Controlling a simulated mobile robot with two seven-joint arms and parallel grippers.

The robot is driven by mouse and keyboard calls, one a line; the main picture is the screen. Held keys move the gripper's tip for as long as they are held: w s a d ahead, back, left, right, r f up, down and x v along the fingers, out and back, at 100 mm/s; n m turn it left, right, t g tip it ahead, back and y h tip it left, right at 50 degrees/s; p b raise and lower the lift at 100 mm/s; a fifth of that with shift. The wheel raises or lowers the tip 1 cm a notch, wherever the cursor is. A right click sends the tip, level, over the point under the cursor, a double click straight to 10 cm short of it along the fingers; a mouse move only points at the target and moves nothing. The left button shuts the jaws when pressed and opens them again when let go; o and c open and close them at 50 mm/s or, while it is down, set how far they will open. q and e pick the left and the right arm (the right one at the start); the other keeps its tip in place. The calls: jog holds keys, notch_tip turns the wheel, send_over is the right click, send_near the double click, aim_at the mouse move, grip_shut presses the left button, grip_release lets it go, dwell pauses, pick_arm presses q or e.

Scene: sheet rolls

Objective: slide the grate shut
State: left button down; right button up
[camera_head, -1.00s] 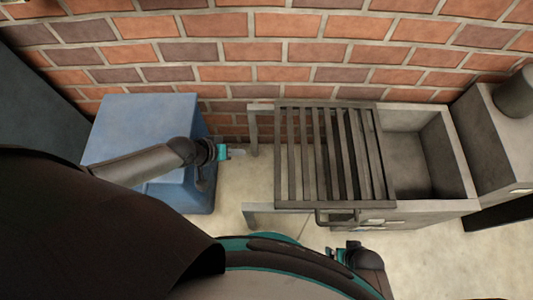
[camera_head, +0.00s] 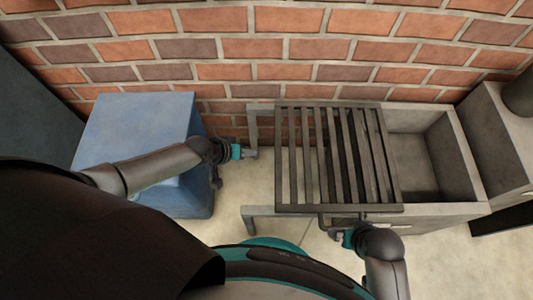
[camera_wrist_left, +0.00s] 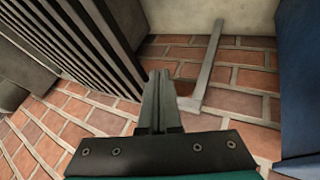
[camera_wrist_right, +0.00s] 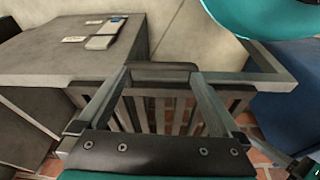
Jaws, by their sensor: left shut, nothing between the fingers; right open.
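The slatted grey grate (camera_head: 293,160) lies over the left part of the grey box, and the box's right part (camera_head: 413,165) is uncovered. It also shows in the left wrist view (camera_wrist_left: 75,45). Its handle (camera_head: 322,222) sticks out at the front edge. My right gripper (camera_head: 338,234) is open right at the handle. In the right wrist view its fingers (camera_wrist_right: 162,80) are spread near the dark handle bar (camera_wrist_right: 160,66); contact is unclear. My left gripper (camera_head: 252,153) is shut and empty beside the frame's left end, left of the grate; its closed fingers (camera_wrist_left: 158,100) show close by.
A blue box (camera_head: 140,125) stands at left under my left forearm. A brick wall (camera_head: 250,50) runs along the back. A grey block (camera_head: 500,140) adjoins the box on the right. Bare frame rails (camera_head: 275,211) extend left of the grate.

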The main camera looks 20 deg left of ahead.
pick_arm(q)
jog(key=w+d+f+b, duration=0.2)
jog(key=d, duration=0.3)
jog(key=shift+w+f, duration=0.25)
jog(key=shift+w, duration=0.05)
pick_arm(e)
jog(key=shift+t, duration=0.4)
jog(key=shift+w+a+r, duration=0.1)
jog(key=shift+w+r, duration=0.2)
jog(key=shift+r, duration=0.45)
jog(key=shift+w+r, duration=0.3)
jog(key=shift+r, duration=0.5)
jog(key=shift+w+a+r, duration=0.1)
jog(key=shift+w+r, duration=0.2)
jog(key=shift+r, duration=0.45)
